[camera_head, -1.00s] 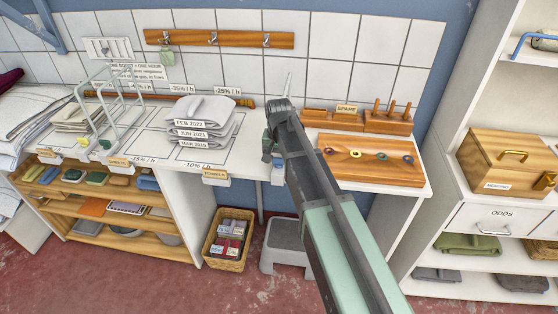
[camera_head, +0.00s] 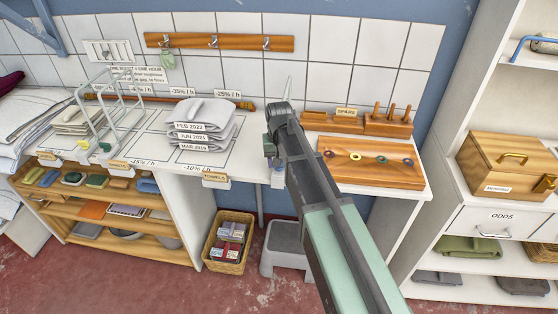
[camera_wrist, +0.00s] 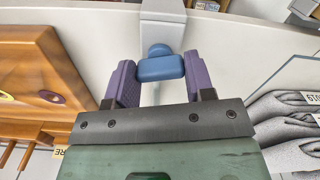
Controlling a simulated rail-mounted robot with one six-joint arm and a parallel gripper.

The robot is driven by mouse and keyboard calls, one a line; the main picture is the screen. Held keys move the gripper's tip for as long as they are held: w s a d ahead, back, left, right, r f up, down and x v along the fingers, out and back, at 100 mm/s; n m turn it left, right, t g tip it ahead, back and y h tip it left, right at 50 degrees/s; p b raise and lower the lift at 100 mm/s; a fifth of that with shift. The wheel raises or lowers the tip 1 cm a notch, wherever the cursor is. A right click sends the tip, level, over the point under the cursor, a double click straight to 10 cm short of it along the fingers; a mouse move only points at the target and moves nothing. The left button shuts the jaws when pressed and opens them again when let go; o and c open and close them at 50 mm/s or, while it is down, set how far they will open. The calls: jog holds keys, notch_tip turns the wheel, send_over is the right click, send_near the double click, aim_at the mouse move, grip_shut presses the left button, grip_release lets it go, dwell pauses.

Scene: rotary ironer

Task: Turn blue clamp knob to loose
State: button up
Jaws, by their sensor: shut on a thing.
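The blue clamp knob (camera_wrist: 161,68) shows in the wrist view, a rounded bar with a small round boss behind it. It sits in front of a pale grey clamp body (camera_wrist: 162,12) at the table edge. My gripper (camera_wrist: 158,75) has its two purple fingers on either side of the knob, shut on it. In the head view my gripper (camera_head: 276,158) is at the front edge of the white table (camera_head: 250,150), and my arm hides most of the knob. I cannot read the knob's setting.
A wooden board with coloured rings (camera_head: 372,174) lies to the right of my arm. Folded grey linens (camera_head: 205,152) are stacked to the left. A wicker basket (camera_head: 228,242) and a grey step stool (camera_head: 285,250) stand on the floor below.

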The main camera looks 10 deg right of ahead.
jog(key=n, duration=1)
jog(key=shift+n, duration=2.3)
jog(key=o, duration=0.9)
jog(key=shift+r, duration=0.1)
